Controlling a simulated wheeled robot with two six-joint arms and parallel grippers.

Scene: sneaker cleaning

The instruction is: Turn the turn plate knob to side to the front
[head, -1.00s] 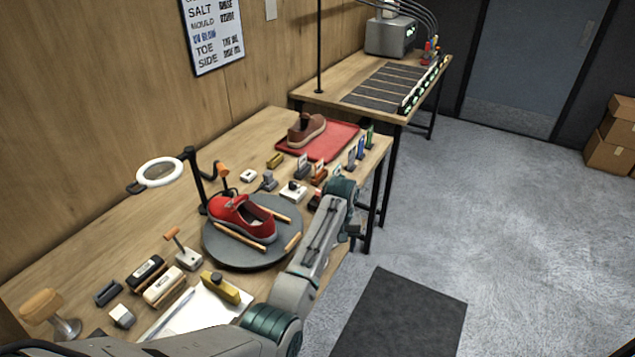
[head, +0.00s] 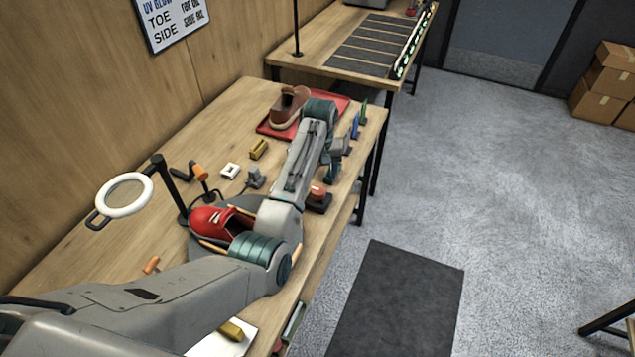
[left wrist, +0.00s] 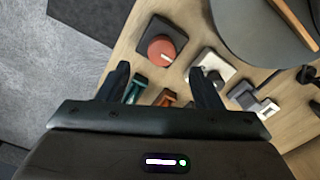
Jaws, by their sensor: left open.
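The turn plate knob (head: 318,192) is orange-red on a dark square base near the table's front edge, right of the turn plate. In the left wrist view the knob (left wrist: 162,50) has a white mark on top and lies just beyond the fingertips. My left gripper (head: 332,170) hangs over the table close to the knob; its two fingers (left wrist: 158,72) are spread, with nothing between them and the knob apart from them. The grey round turn plate (head: 203,243) carries a red shoe (head: 215,222) and is partly hidden by my arm. My right gripper is not in view.
A white-based switch (left wrist: 212,66) and a grey device (left wrist: 250,98) sit beside the knob. A brown shoe (head: 286,108) lies on a red tray (head: 340,103) farther back. A ring lamp (head: 102,205) stands left. Blue and green upright items line the table's right edge.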

